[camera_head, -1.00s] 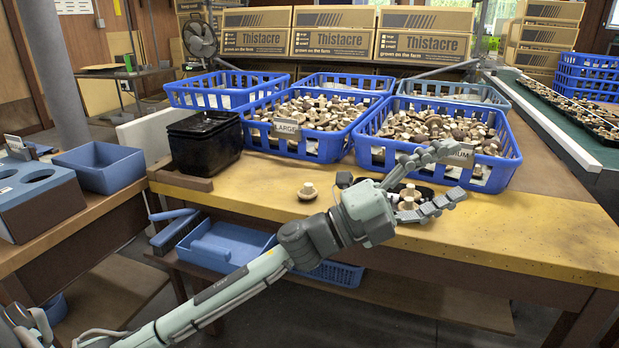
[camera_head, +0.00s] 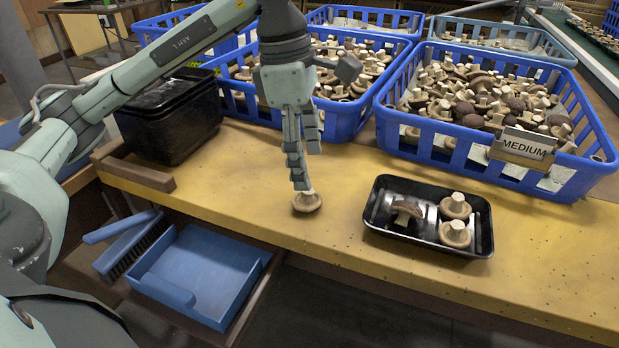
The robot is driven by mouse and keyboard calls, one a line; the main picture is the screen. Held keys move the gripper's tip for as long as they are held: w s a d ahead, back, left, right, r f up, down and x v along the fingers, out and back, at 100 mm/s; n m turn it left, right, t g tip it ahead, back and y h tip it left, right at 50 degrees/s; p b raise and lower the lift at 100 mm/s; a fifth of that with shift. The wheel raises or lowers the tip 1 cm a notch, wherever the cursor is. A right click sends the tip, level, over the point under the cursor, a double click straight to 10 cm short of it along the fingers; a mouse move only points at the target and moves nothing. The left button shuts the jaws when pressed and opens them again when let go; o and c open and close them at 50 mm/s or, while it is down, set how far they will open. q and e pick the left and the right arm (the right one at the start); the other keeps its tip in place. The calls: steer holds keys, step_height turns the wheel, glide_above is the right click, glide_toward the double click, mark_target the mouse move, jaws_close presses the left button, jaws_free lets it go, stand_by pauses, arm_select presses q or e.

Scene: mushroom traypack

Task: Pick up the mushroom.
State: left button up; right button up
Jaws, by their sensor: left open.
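A single mushroom (camera_head: 307,202) with a pale stem and a tan cap lies stem up on the yellow table. My left gripper (camera_head: 301,185) points down right above it, its fingers around or just in front of the stem; whether they touch it I cannot tell. The gripper is open. A black tray (camera_head: 384,230) to the right holds three mushrooms, two pale-stemmed ones at its right and a darker one at its left. My right gripper is not in view.
A blue MEDIUM crate (camera_head: 470,172) full of mushrooms stands behind the tray. Another full blue crate (camera_head: 345,121) stands behind my left gripper. A stack of black trays (camera_head: 170,125) is at the left. The table's front edge is close to the mushroom.

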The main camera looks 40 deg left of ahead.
mark_target(307, 199)
arm_select(q)
steer(key=shift+w+a+y, duration=0.1)
steer(key=shift+a+y, duration=0.2)
steer(key=shift+a, duration=0.35)
steer(key=shift+a+f, duration=0.1)
steer(key=shift+f, duration=0.2)
steer(key=f, duration=0.4)
steer(key=d+f, duration=0.1)
steer(key=f, duration=0.1)
steer(key=shift+w+f, duration=0.15)
steer(key=shift+f, duration=0.25)
steer(key=c, duration=0.9)
